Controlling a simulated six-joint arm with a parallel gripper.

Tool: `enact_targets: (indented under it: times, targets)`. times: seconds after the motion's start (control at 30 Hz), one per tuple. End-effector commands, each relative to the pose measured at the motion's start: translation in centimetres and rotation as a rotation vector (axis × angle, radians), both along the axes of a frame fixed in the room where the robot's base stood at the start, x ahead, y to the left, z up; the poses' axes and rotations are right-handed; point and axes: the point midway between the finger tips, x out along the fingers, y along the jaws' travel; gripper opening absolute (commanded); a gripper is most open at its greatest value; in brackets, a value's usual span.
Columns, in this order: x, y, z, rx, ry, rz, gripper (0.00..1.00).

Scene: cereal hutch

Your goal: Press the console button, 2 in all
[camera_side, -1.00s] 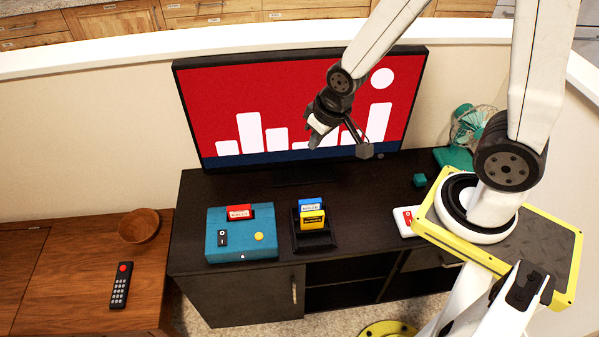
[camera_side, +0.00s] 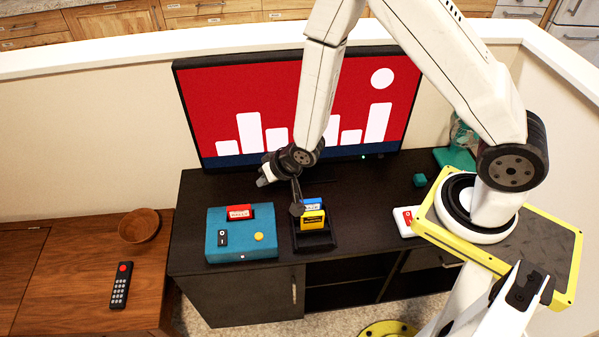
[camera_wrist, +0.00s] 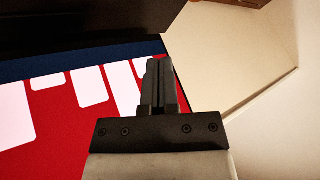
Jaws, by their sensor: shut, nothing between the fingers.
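The teal console (camera_side: 241,247) stands on the dark cabinet at front left. A round yellow button (camera_side: 259,237) is on its top at the right, and a black rocker switch (camera_side: 222,238) is at the left. A red cartridge (camera_side: 239,212) stands in the slot at its back. My gripper (camera_side: 264,181) is shut and empty, above and behind the console, near the lower part of the screen. In the wrist view its closed fingers (camera_wrist: 157,85) show against the screen and wall; the console is out of that view.
A black holder (camera_side: 300,244) with a blue cartridge (camera_side: 312,204) and a yellow cartridge (camera_side: 313,219) stands right of the console. The TV (camera_side: 222,103) is behind. A white and red box (camera_side: 403,222) lies near my base. A remote (camera_side: 120,286) and wooden bowl (camera_side: 139,225) are at left.

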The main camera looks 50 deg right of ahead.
Motion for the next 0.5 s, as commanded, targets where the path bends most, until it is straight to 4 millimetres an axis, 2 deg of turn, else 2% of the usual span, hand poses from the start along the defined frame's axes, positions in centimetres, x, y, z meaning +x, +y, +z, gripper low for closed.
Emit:
enact_targets:
  times: [0.2,0.5]
  targets:
    - [0.3,1.8,-3.3,0.077,-0.046,-0.029,0.0]
    - [0.1,3.6,-6.6,0.175,-0.096,-0.058,0.0]
